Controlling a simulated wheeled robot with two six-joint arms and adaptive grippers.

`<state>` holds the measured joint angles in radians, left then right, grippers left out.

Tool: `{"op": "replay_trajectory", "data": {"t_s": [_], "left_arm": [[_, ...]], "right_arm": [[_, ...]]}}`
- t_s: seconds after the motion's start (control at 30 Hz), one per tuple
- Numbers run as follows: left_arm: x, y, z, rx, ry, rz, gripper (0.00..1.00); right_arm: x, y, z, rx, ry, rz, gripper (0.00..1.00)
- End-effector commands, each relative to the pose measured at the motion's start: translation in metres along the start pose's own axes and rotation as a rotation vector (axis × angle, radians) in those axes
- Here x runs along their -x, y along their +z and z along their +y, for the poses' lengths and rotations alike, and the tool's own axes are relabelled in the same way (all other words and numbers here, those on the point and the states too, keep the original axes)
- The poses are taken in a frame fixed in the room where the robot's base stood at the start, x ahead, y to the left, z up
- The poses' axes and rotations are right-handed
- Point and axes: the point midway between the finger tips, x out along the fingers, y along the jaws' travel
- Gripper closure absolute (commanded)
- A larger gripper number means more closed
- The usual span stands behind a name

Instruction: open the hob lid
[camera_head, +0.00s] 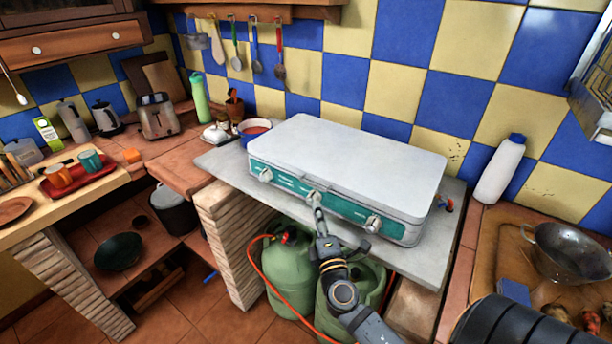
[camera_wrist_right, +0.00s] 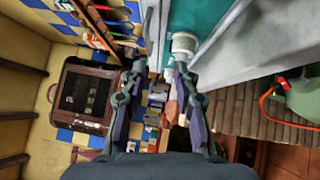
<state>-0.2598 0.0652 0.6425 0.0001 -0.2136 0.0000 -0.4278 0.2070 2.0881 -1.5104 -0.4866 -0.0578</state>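The hob (camera_head: 300,195) sits on a grey slab, with a green front panel and several pale knobs. Its flat pale grey lid (camera_head: 345,160) is down, covering the top. My right gripper (camera_head: 318,208) reaches up to the front of the hob by the middle knob, below the lid's front edge. In the right wrist view its two fingers (camera_wrist_right: 157,75) are spread apart with nothing between them. A pale knob (camera_wrist_right: 185,42) and the green panel show just beyond the right-hand fingertip; I cannot tell whether they touch. My left gripper is not in view.
Green gas bottles (camera_head: 290,270) with an orange hose stand under the slab (camera_head: 225,165). A white bottle (camera_head: 500,170) and a metal pan (camera_head: 568,250) are to the right. A red-filled bowl (camera_head: 254,129) is close to the hob's left back corner. The tiled wall rises behind.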

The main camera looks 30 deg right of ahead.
Motion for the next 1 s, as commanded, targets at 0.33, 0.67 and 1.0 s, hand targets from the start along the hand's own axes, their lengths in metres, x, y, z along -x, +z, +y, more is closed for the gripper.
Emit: {"op": "replay_trajectory", "data": {"t_s": [0.33,0.67,1.0], "left_arm": [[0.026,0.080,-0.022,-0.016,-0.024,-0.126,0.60],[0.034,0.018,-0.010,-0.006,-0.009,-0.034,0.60],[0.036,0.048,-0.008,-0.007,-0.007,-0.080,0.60]], "right_arm": [[-0.042,0.001,0.005,0.000,0.001,-0.001,0.70],[-0.098,0.000,0.001,-0.002,-0.002,0.000,0.70],[-0.105,0.000,-0.001,-0.002,-0.003,0.001,0.70]]}}
